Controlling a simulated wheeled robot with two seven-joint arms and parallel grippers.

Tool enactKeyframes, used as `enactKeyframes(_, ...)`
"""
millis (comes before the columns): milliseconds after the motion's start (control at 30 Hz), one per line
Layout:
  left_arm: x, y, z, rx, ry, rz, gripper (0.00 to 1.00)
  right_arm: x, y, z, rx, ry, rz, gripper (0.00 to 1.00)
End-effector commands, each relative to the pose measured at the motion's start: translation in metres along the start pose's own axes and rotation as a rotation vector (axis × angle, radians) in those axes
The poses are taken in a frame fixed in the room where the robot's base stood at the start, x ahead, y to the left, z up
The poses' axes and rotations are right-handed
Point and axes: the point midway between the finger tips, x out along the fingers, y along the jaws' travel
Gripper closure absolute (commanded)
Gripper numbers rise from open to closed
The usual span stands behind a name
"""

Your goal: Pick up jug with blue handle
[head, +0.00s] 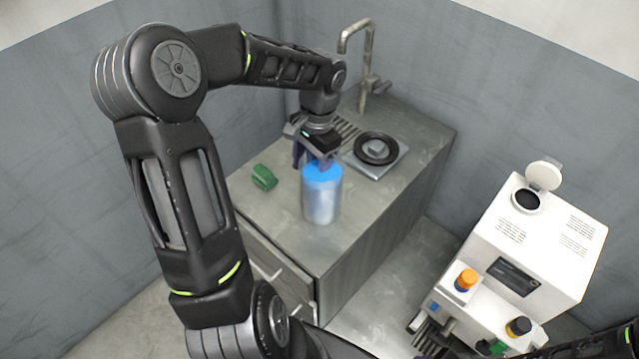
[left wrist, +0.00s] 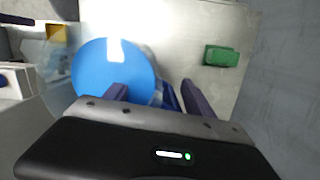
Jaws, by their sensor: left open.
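The jug (head: 321,200) has a silvery body and a blue top and stands upright on the grey counter near its front edge. Its round blue lid (left wrist: 105,68) fills the left of the left wrist view. A blue handle part (left wrist: 170,97) shows between the fingers there. My left gripper (head: 314,160) is just above and behind the jug in the head view. It is open, with its fingers (left wrist: 155,95) on either side of the handle. Whether they touch the handle cannot be told. My right gripper is not in view.
A green block (head: 264,177) lies on the counter left of the jug. A black ring on a grey plate (head: 377,150) and a faucet (head: 364,65) are behind. A white machine (head: 535,245) with orange and dark knobs stands at right.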

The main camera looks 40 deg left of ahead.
Motion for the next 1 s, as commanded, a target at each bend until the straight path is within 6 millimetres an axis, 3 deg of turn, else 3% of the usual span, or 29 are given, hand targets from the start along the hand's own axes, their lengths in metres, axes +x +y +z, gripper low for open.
enactKeyframes(67, -0.0001, 0.0000, 0.0000, 0.000, 0.000, 0.000, 0.38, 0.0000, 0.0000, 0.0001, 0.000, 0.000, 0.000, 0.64)
enactKeyframes(800, -0.0003, 0.0002, -0.0003, 0.000, 0.001, 0.000, 0.99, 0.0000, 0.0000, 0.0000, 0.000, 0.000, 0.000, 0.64)
enactKeyframes(1000, -0.0004, 0.0000, -0.0003, 0.000, 0.001, 0.000, 1.00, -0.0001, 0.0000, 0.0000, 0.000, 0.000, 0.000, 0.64)
